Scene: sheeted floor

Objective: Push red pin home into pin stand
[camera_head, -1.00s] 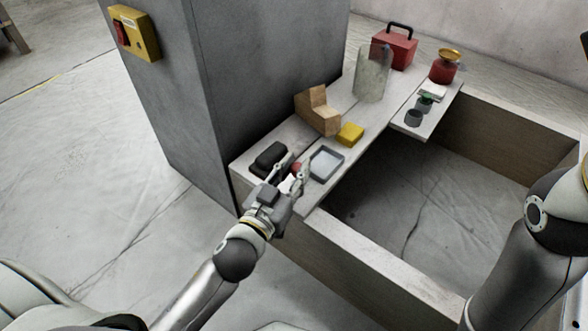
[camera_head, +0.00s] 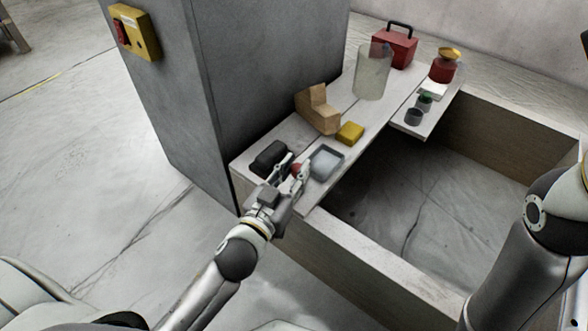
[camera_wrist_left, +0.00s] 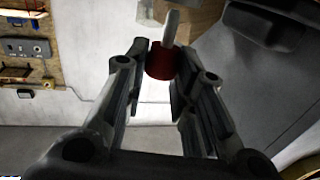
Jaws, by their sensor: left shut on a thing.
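My left gripper (camera_head: 295,170) is at the near end of the narrow bench. Its fingers are shut on the red pin (camera_head: 297,167), which shows as a small red piece between the fingertips. In the left wrist view the fingertips (camera_wrist_left: 163,70) press on both sides of the red pin (camera_wrist_left: 160,64). A pale grey rod (camera_wrist_left: 170,27) shows just beyond the red part; I cannot tell whether it belongs to the pin. I cannot make out the pin stand for certain. My right gripper is out of view; only part of my right arm shows.
A black block (camera_head: 270,158) stands close left of the gripper, and a grey tray (camera_head: 326,162) close right. Farther along are a yellow block (camera_head: 350,133), a wooden stepped block (camera_head: 317,110), a clear cylinder (camera_head: 372,75) and a red box (camera_head: 395,50). A grey cabinet (camera_head: 255,80) stands left.

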